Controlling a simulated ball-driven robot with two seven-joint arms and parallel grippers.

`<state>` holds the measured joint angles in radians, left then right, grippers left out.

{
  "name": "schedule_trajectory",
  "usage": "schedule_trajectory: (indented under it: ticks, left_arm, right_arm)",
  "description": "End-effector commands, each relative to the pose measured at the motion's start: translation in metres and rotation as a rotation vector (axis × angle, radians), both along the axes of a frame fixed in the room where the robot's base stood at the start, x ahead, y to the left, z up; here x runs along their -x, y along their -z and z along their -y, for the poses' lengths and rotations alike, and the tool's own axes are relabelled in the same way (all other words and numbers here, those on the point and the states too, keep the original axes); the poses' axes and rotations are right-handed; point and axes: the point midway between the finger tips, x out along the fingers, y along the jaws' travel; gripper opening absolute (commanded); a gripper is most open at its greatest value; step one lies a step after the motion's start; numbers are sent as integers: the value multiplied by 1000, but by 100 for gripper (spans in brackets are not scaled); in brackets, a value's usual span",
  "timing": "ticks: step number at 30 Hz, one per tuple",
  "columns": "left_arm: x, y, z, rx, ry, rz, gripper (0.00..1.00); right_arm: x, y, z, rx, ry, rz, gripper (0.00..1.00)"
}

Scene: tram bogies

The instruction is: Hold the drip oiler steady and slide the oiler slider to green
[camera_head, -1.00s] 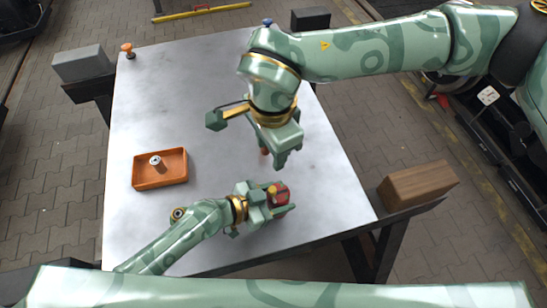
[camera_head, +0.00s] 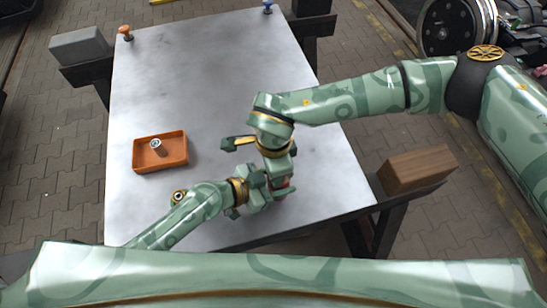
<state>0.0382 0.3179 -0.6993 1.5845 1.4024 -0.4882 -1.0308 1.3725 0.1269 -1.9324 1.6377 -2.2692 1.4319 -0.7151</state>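The drip oiler (camera_head: 284,184) shows only as a small red patch near the table's front right; the rest is hidden by my grippers. My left gripper (camera_head: 268,192) reaches in from the left and is closed around it, low over the table. My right gripper (camera_head: 280,172) comes down from above, right over the oiler and close to the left gripper. Its fingertips overlap the oiler and the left gripper, so I cannot tell whether it is open or touching. The oiler slider and its green mark are not visible.
An orange tray (camera_head: 180,164) with a small metal cylinder (camera_head: 156,146) stands on the light table (camera_head: 200,90) at left. An orange knob (camera_head: 125,32) and a blue knob (camera_head: 267,8) sit at the far corners. A wooden block (camera_head: 416,167) is at right, a grey block (camera_head: 79,44) at left.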

Motion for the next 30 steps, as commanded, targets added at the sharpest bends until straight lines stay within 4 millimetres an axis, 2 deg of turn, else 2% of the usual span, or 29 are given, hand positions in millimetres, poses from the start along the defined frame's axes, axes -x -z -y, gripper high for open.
schedule_trajectory:
  ticks: [8, 13, 30]
  left_arm:
    - [0, 0, 0, 0, 0, 0, 26]
    - [0, 0, 0, 0, 0, 0, 26]
    - [0, 0, 0, -1, 0, 0, 26]
  right_arm:
    - [0, 2, 0, 0, -1, 0, 44]
    - [0, 2, 0, 0, -1, 0, 0]
    - [-3, 1, 7, 1, -1, 1, 0]
